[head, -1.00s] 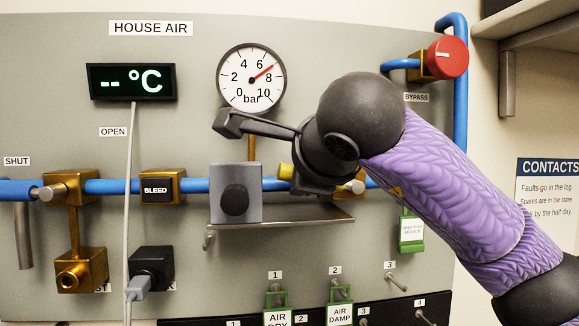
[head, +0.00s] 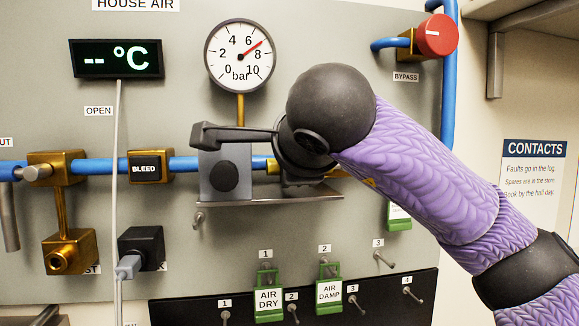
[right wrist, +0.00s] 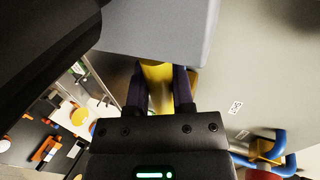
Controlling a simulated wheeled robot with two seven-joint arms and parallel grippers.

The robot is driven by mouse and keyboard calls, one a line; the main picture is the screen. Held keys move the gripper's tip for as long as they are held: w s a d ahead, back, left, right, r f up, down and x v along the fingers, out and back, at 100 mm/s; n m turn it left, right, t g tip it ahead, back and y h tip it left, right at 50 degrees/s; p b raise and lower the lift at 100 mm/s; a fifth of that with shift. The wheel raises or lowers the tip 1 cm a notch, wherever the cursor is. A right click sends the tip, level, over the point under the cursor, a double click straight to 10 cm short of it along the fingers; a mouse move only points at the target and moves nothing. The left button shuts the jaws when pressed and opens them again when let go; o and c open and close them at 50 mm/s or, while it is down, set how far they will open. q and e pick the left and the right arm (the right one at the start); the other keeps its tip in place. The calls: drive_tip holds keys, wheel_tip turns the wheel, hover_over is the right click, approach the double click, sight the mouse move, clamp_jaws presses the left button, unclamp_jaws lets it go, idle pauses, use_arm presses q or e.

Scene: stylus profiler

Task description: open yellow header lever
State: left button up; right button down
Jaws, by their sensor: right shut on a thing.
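The yellow header lever (right wrist: 157,88) shows in the right wrist view as a yellow bar between my two dark fingers. My right gripper (right wrist: 160,92) is shut on it. In the head view only a small yellow piece of the lever (head: 272,166) shows at the left of my right wrist, in front of the blue pipe (head: 205,164). My wrist hides the rest of the lever and the fingers, and most of the valve body behind them. My left gripper is in neither view.
A grey box (head: 225,175) stands close left of my right gripper, above a thin metal shelf (head: 270,199). The pressure gauge (head: 240,56) is above. Green tags (head: 268,300) hang below. A red bypass knob (head: 437,35) is at the upper right.

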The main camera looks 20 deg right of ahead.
drive_tip(key=c, duration=0.8)
unclamp_jaws()
drive_tip(key=o, duration=0.3)
drive_tip(key=shift+s+a, duration=0.1)
drive_tip(key=shift+s, duration=0.05)
drive_tip(key=b+v, duration=0.3)
drive_tip(key=v, duration=0.6)
drive_tip(key=shift+s+r, duration=0.2)
drive_tip(key=shift+s, duration=0.15)
